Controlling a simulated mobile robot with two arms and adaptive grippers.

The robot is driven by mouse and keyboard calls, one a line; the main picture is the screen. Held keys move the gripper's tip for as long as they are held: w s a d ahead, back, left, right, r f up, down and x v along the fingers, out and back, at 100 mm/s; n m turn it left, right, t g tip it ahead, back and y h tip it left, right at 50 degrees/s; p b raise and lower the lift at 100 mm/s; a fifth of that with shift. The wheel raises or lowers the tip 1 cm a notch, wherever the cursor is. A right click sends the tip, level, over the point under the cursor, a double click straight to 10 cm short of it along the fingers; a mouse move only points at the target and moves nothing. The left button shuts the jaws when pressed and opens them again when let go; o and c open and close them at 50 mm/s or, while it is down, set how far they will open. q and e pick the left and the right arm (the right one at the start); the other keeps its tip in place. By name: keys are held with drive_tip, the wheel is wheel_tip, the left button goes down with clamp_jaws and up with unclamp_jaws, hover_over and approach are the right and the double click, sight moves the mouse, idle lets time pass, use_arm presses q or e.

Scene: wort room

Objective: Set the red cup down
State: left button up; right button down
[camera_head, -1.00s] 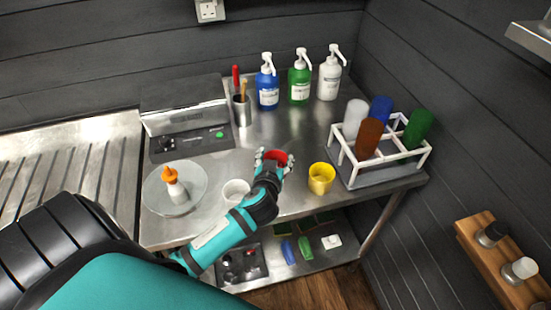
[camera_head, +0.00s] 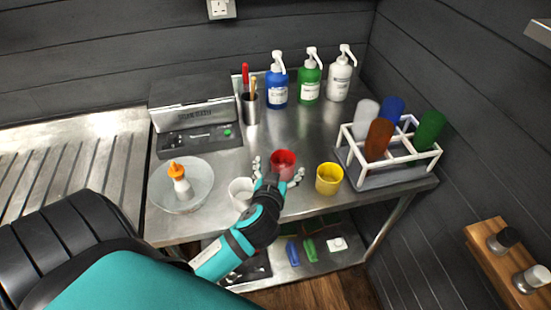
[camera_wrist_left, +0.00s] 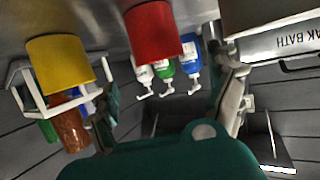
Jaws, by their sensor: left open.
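The red cup (camera_head: 284,162) stands upright on the steel table (camera_head: 305,135), between a white cup (camera_head: 241,192) and a yellow cup (camera_head: 329,179). My left gripper (camera_head: 278,172) is open, with its fingers spread on either side of the red cup and apart from it. In the left wrist view the red cup (camera_wrist_left: 155,32) sits between the spread fingers (camera_wrist_left: 165,95), and the yellow cup (camera_wrist_left: 60,62) is to its left. My right gripper is not in view.
A rack with coloured bottles (camera_head: 385,165) stands at the right. Pump bottles (camera_head: 309,80) and a tool holder (camera_head: 250,108) stand at the back. A dish with an orange-tipped bottle (camera_head: 181,183) and a grey bath unit (camera_head: 195,115) are at left.

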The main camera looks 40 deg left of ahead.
use_arm(q)
drive_tip(key=shift+b+v, duration=0.4)
drive_tip(key=shift+v, duration=2.2)
